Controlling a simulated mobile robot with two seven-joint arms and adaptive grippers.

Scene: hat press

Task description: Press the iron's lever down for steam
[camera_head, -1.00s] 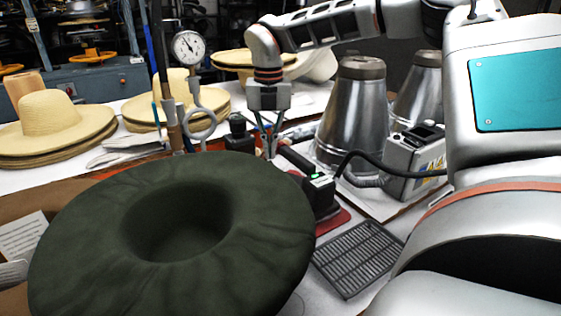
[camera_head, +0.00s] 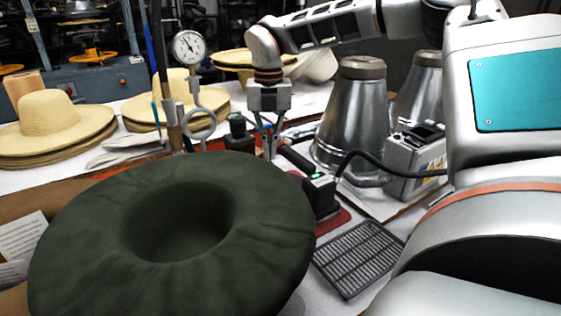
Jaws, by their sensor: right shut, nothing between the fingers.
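The iron (camera_head: 320,193) stands on a red pad just behind the right side of the green hat. It is dark, with a small green light on top, a dark handle pointing back and left, and a black hose on its right. I cannot clearly make out its lever. My right gripper (camera_head: 269,152) points down just left of the end of the iron's handle (camera_head: 294,156). Its fingers are shut and empty. I cannot tell whether the fingertips touch the handle. My left gripper is out of view.
The large dark green hat (camera_head: 85,225) fills the front left. A metal grate (camera_head: 358,258) lies right of it. Metal cones (camera_head: 347,115) and a grey box (camera_head: 411,165) stand behind the iron. A gauge (camera_head: 188,48) on a post and straw hats (camera_head: 50,120) are at left.

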